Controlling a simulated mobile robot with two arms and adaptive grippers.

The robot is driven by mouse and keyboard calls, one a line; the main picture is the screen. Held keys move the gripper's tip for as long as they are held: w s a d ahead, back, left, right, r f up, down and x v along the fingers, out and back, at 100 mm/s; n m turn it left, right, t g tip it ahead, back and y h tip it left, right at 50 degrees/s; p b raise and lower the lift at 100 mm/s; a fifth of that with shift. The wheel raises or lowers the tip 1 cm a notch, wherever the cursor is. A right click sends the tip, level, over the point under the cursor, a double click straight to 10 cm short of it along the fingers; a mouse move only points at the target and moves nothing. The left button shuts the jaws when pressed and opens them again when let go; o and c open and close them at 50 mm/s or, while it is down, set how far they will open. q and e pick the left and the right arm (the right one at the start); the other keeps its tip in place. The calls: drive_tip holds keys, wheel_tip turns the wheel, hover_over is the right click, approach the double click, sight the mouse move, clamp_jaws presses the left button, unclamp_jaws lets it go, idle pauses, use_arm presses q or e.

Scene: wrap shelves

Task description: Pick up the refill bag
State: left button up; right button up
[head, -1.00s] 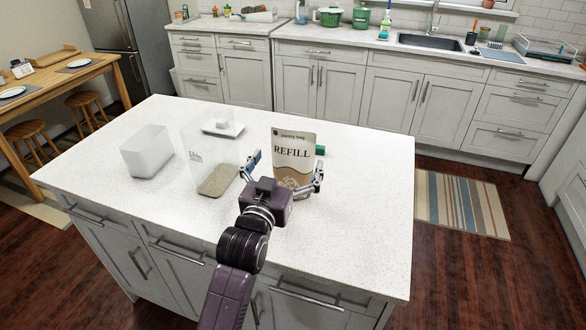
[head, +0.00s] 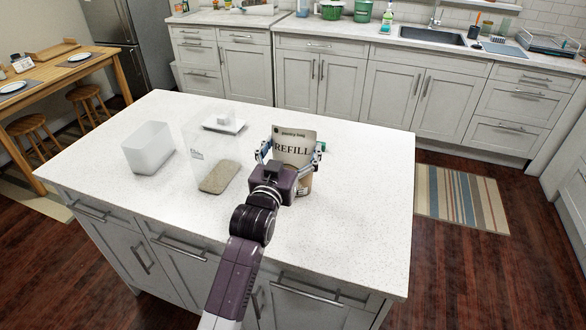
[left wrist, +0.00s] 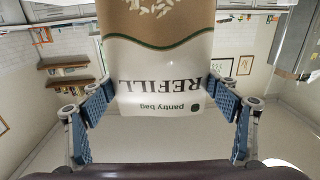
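The refill bag (head: 294,134), a brown and cream pouch marked "REFILL", stands upright on the white island counter (head: 356,205). My left gripper (head: 290,153) is at the bag from the near side, with one blue finger at each side of it. In the left wrist view the bag (left wrist: 163,50) appears upside down between the two spread fingers (left wrist: 163,95). The fingers are open and close to its edges; I cannot tell whether they touch it. The gripper hides much of the bag's lower part in the head view. My right gripper is not in view.
A clear container (head: 203,150) with a beige layer at its bottom stands left of the bag. Behind it is a white scale-like item (head: 224,125). A white open bin (head: 147,148) is farther left. The counter's right side is clear.

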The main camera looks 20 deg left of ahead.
use_arm(q)
drive_tip(key=c, duration=1)
drive_tip(key=shift+c, duration=0.7)
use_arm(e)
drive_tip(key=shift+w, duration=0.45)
use_arm(q)
drive_tip(key=shift+r, duration=0.15)
